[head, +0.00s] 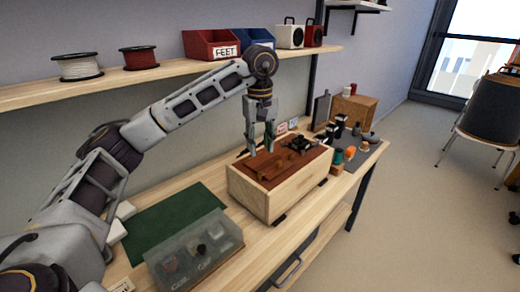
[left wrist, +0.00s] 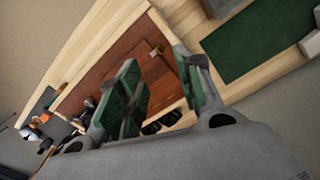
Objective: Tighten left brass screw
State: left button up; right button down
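A pale wooden box (head: 275,197) with a reddish-brown top panel (head: 290,165) sits on the workbench. In the left wrist view the panel (left wrist: 112,62) lies beyond my fingers. A small brass-coloured spot (left wrist: 158,49), possibly the left brass screw, shows near the panel's edge. In the head view I cannot make out the screw clearly. My left gripper (head: 260,149) points down over the panel's far left part. Its fingers (left wrist: 158,68) are apart with nothing seen between them. Whether the fingertips touch the panel is unclear. My right gripper is not in view.
A dark part (head: 298,144) sits on the panel's far side. A clear-lidded organiser (head: 190,255) and a green mat (head: 165,222) lie left of the box. Several small items crowd a grey mat (head: 352,160) to the right. A shelf (head: 165,75) runs above.

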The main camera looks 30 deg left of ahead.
pick_arm(q)
jog(key=shift+r, duration=1.35)
